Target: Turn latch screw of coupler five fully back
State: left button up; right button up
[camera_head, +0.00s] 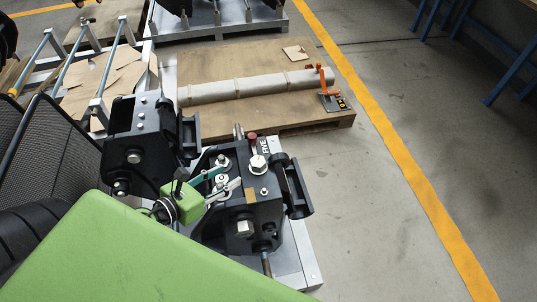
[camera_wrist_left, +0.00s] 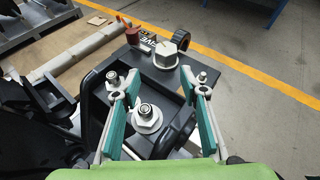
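The dark coupler marked FIVE (camera_head: 240,205) stands on a light metal plate; its label (camera_head: 263,145) also shows in the wrist view. On its top are a large hex bolt (camera_head: 258,162), seen in the wrist view (camera_wrist_left: 165,54), a smaller bolt with nut (camera_wrist_left: 112,78), and a bolt on a round washer (camera_wrist_left: 147,115). I cannot tell which one is the latch screw. My left gripper (camera_head: 230,177) is over the coupler's top. Its teal-padded fingers (camera_wrist_left: 161,76) are apart, with the washer bolt visible between them and nothing held. My right gripper is not in view.
Another dark coupler (camera_head: 139,140) stands close on the left. A red-capped pin (camera_head: 253,139) rises beside the label. Behind is a wooden pallet (camera_head: 245,58) with a pale tube (camera_head: 250,87) and an orange-handled tool (camera_head: 326,88). The floor right of the plate is clear.

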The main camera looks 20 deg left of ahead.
aim_at(253, 166)
pick_arm(q)
jog(key=shift+m, duration=0.6)
jog(key=p+x, duration=0.1)
jog(key=x, duration=0.3)
jog(key=p+x, duration=0.1)
jog(key=x, duration=0.3)
jog(key=d+p+x, duration=0.1)
jog(key=x, duration=0.3)
jog(key=shift+d, duration=0.1)
jog(key=shift+w+d+f, duration=0.15)
jog(key=shift+w+f, duration=0.2)
jog(key=shift+w, duration=0.15)
jog(key=c, duration=0.8)
